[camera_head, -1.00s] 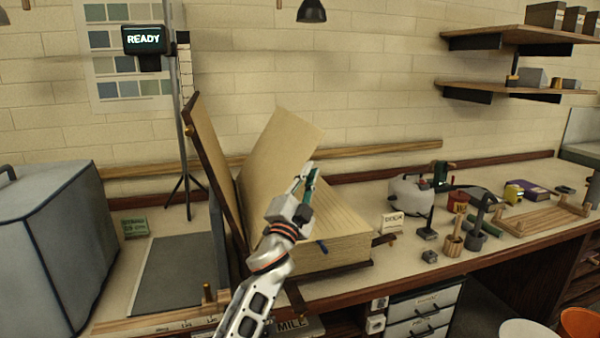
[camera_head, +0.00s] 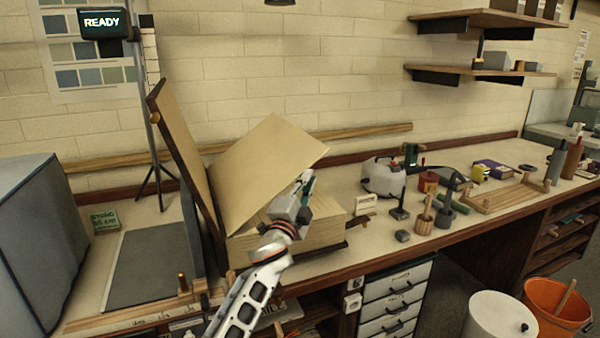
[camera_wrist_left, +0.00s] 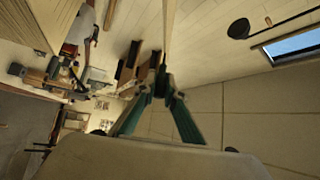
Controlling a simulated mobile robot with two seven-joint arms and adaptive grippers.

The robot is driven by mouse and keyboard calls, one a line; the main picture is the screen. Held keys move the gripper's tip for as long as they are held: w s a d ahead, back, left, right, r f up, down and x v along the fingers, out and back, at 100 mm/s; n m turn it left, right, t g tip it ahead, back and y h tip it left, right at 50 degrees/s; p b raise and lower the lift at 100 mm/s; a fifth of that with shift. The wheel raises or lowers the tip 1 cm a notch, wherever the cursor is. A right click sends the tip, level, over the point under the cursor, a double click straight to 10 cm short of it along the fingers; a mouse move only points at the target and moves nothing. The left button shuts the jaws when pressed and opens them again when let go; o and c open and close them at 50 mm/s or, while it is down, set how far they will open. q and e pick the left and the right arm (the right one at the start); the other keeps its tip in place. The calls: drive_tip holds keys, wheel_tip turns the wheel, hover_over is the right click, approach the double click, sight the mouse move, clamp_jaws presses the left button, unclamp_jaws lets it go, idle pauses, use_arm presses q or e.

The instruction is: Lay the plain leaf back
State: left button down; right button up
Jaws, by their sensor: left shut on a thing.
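The plain leaf (camera_head: 265,165) is a broad tan sheet, tilted up over the thick tan stack of leaves (camera_head: 322,226). Its upper right corner is raised and its lower left edge is down by the hinge side. My left gripper (camera_head: 307,182) is shut on the leaf's right edge, above the stack. In the left wrist view the green fingers (camera_wrist_left: 160,88) pinch the leaf, seen nearly edge-on as a thin strip (camera_wrist_left: 168,35). The dark-edged cover board (camera_head: 185,150) stands open, leaning left. My right gripper is not in view.
A dark grey mat (camera_head: 150,265) and a grey covered box (camera_head: 30,240) are at left. A small white sign (camera_head: 365,204), a white kettle-like vessel (camera_head: 383,177) and a wooden rack (camera_head: 500,196) stand to the right. A READY display (camera_head: 105,23) stands behind.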

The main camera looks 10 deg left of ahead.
use_arm(q)
drive_tip(key=w+d+f+m+g, duration=0.1)
drive_tip(key=d+f, duration=0.1)
drive_tip(key=f, duration=0.4)
drive_tip(key=w+d+f+m+g, duration=0.1)
drive_tip(key=d+f+m, duration=0.1)
drive_tip(key=f, duration=0.4)
drive_tip(key=shift+w+g, duration=0.25)
drive_tip(key=shift+g, duration=0.15)
drive_tip(key=shift+f, duration=0.1)
drive_tip(key=c, duration=2.1)
unclamp_jaws()
drive_tip(key=shift+s, duration=0.1)
drive_tip(key=v, duration=1.2)
drive_tip(key=shift+a, duration=0.15)
